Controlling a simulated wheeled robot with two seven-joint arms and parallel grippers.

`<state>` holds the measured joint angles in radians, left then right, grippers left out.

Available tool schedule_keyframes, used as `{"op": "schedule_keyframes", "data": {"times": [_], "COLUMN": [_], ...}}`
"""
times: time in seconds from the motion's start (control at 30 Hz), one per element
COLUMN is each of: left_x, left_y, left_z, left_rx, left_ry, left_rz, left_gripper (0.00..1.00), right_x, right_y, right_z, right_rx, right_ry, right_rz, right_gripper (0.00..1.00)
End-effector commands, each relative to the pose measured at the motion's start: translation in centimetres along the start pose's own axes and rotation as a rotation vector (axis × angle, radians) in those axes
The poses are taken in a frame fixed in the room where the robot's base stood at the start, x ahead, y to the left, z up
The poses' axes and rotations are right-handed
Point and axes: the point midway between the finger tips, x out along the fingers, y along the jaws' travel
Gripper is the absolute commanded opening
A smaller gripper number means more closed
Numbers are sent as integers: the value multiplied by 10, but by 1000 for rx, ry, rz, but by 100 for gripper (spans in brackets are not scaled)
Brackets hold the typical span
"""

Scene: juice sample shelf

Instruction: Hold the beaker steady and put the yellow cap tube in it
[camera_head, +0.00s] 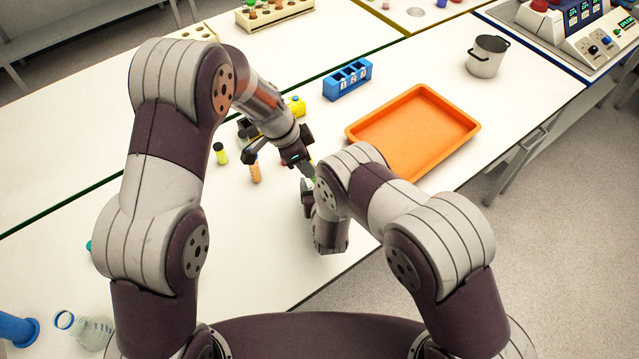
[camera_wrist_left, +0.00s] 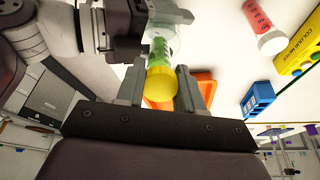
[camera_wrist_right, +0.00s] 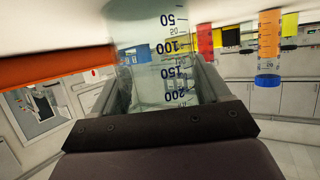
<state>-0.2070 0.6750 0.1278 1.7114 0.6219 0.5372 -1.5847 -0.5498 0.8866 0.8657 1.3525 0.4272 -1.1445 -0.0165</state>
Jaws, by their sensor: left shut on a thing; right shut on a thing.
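The yellow cap tube (camera_wrist_left: 160,83), with green contents, is between the fingers of my left gripper (camera_wrist_left: 160,92), which is shut on it. The clear beaker (camera_wrist_left: 172,42) lies just beyond the cap in the left wrist view, and the tube's lower part overlaps it and seems to reach into it. In the right wrist view the beaker (camera_wrist_right: 165,60), with dark volume marks, is between the fingers of my right gripper (camera_wrist_right: 165,85), which is shut on it. In the head view my left gripper (camera_head: 303,165) is above the beaker; my right arm hides most of the right gripper.
An orange tray (camera_head: 415,130) lies to the right, with a blue rack (camera_head: 347,80) behind it. An orange tube (camera_head: 255,172) and a yellow-green tube (camera_head: 220,153) stand left of my left gripper. A metal pot (camera_head: 487,57) is at the back right. A flask (camera_head: 85,328) is at lower left.

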Motion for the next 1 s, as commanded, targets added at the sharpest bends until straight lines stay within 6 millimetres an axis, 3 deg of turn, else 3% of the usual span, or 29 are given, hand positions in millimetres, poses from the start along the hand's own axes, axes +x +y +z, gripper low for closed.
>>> {"op": "schedule_keyframes", "data": {"times": [0.33, 0.37, 0.43, 0.77, 0.87, 1.0], "left_x": [4, 4, 4, 0, -17, -55], "left_y": [0, 0, 0, 0, -1, -1], "left_z": [1, 1, 1, 1, 1, 1], "left_rx": [0, 0, 0, 0, 2, 1], "left_ry": [0, 0, 0, 1, 2, 2], "left_rz": [-1, -1, -1, -1, -3, -5], "left_gripper": [6, 43, 66, 66, 66, 66], "right_x": [0, 0, 0, 0, 0, 0], "right_y": [0, 0, 0, 0, 0, 0], "right_z": [-1, -1, -1, -1, -1, -1], "right_rx": [0, 0, 0, 0, 0, 0], "right_ry": [1, 2, 2, 2, 2, 1], "right_rz": [0, 0, 0, 0, 0, 0], "right_gripper": [36, 36, 36, 36, 36, 36]}}
